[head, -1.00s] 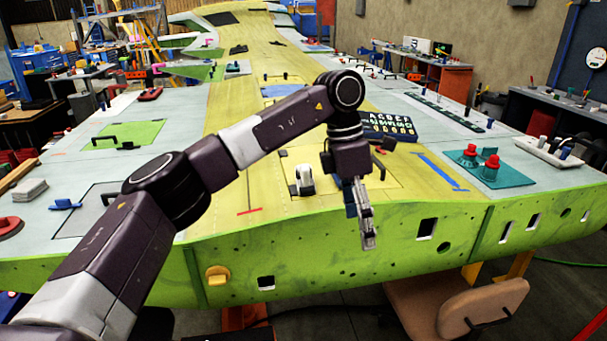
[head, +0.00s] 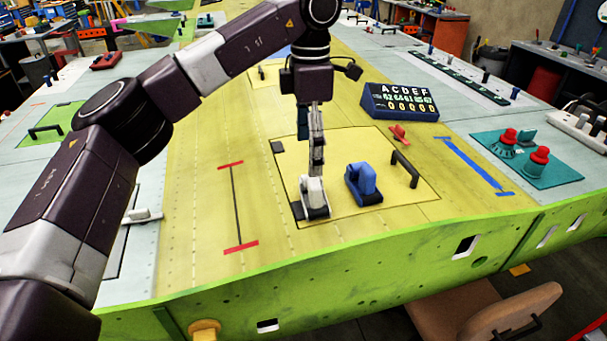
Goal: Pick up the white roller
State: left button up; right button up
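The white roller (head: 314,192), a small white body on a dark base, sits on the yellow wing surface at the front left corner of an outlined panel. My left gripper (head: 316,168) points straight down at it, with its fingertips at the roller's top edge in the head view. The fingers show nearly edge-on, so their opening and any contact with the roller cannot be told. A similar blue roller (head: 363,184) stands just right of the white one. My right gripper is not in view.
A black handle (head: 405,169) and a small red part (head: 399,134) lie right of the blue roller. A display box (head: 400,102) stands behind. A teal plate with red knobs (head: 540,172) is at right. The yellow surface left of the roller is mostly clear.

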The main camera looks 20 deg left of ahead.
aim_at(313, 180)
pick_arm(q)
jog(key=shift+s+d+f, duration=0.1)
jog(key=shift+s+d, duration=0.05)
jog(key=shift+s+d+f+p, duration=0.5)
jog(key=shift+s+f, duration=0.05)
jog(key=shift+s, duration=0.1)
jog(key=shift+d+f+p, duration=0.1)
jog(key=shift+f+p, duration=0.75)
jog(key=shift+f, duration=0.1)
jog(key=f, duration=0.1)
jog(key=f+p, duration=0.1)
jog(key=f, duration=0.1)
jog(key=shift+w+a, duration=0.2)
jog(key=shift+f, duration=0.4)
jog(key=shift+d, duration=0.15)
jog(key=c, duration=1.3)
jog(key=shift+r, duration=0.1)
jog(key=shift+c, duration=0.6)
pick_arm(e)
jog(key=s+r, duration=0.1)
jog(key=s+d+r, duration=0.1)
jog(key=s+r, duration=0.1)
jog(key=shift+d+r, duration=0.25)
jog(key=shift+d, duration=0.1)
